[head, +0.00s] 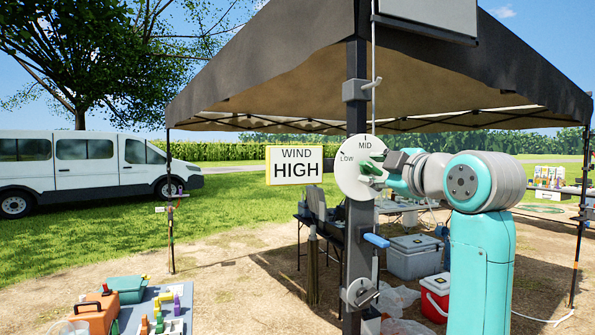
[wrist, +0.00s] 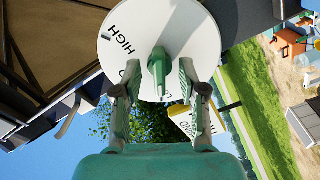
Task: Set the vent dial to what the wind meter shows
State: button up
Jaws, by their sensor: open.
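The wind meter (head: 295,165) is a white sign with a yellow edge that reads WIND HIGH. The vent dial (head: 352,178) is a white disc on the dark tent post; LOW and MID show in the head view. The wrist view shows the dial (wrist: 190,35) with HIGH at its upper left. Its green knob (wrist: 160,72) has its narrow end toward the bottom of that view, seemingly toward LOW, whose lettering is mostly hidden. My gripper (wrist: 160,80) is open, one finger on each side of the knob, with gaps visible. In the head view, my gripper (head: 388,165) comes from the right.
A blue-handled lever (head: 376,240) and a grey bracket (head: 358,293) sit lower on the post (head: 357,90). Coolers (head: 414,257) and a table stand behind under the canopy. A white van (head: 90,172) is parked beyond.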

grip_shut()
jog(key=m, duration=1.7)
jog(key=shift+m, duration=0.7)
